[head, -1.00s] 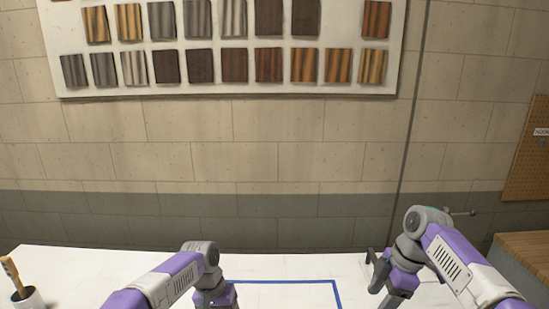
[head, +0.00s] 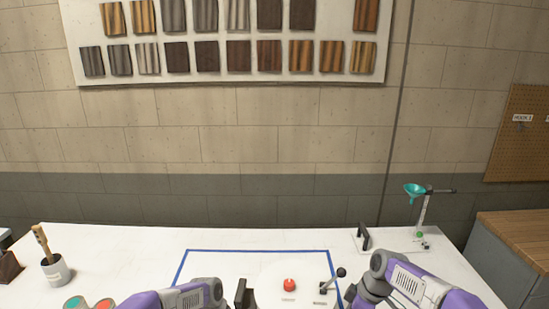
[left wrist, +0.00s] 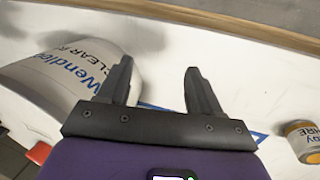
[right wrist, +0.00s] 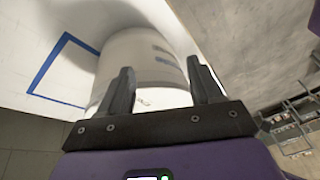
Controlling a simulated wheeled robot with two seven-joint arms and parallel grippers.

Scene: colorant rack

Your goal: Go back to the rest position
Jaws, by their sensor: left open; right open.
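My left gripper (left wrist: 158,82) is open and empty in the left wrist view. A white container with blue lettering (left wrist: 75,75) lies beyond its left finger in that view. My right gripper (right wrist: 162,78) is open and empty in the right wrist view. A pale cylindrical container (right wrist: 140,50) shows behind its fingers; I cannot tell the distance. In the head view both my arms reach in low over the table, the left at lower left and the right at lower right. The gripper tips are hard to make out there.
The white table (head: 120,245) bears a blue tape outline (head: 260,251), a red knob (head: 289,285), a lever (head: 332,279) and a teal funnel (head: 414,190) on a stand. A brush cup (head: 55,270) stands left. A small can (left wrist: 304,140) shows in the left wrist view. A wooden-topped cabinet (head: 520,230) stands right.

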